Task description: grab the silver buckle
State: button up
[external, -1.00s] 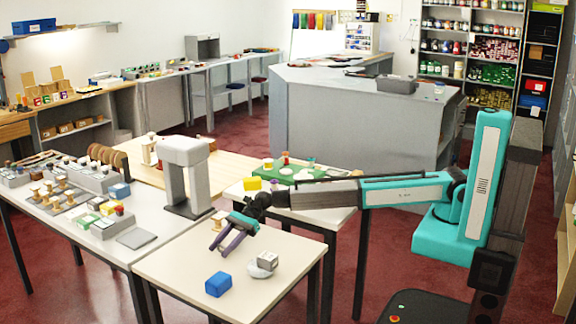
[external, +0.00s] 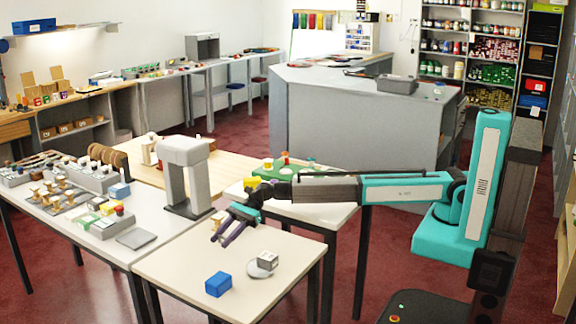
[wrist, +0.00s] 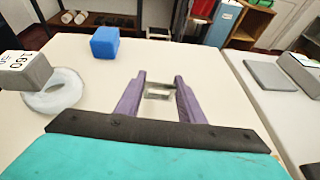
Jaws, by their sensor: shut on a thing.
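In the wrist view, the small silver buckle (wrist: 158,96), an open frame shape, sits between the two purple fingers of my gripper (wrist: 159,84). The fingers are shut on its sides. In the external view, my gripper (external: 222,241) points down and left above the near table. The buckle cannot be made out there.
On the near table (external: 180,262) are a blue block (external: 218,284), a pale ring (external: 258,270) and a grey labelled cube (external: 267,259). A grey arch (external: 184,175) stands behind my gripper. The left table holds several trays and a flat grey plate (external: 136,238).

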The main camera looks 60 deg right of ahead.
jog(key=s+d, duration=0.3)
jog(key=s, duration=0.1)
jog(key=s+d+r, duration=0.1)
jog(key=s+d, duration=0.2)
jog(key=s+d+b, duration=0.1)
jog(key=s+d, duration=0.3)
jog(key=shift+s+r, duration=0.15)
jog(key=shift+s, duration=0.2)
dwell(0.6)
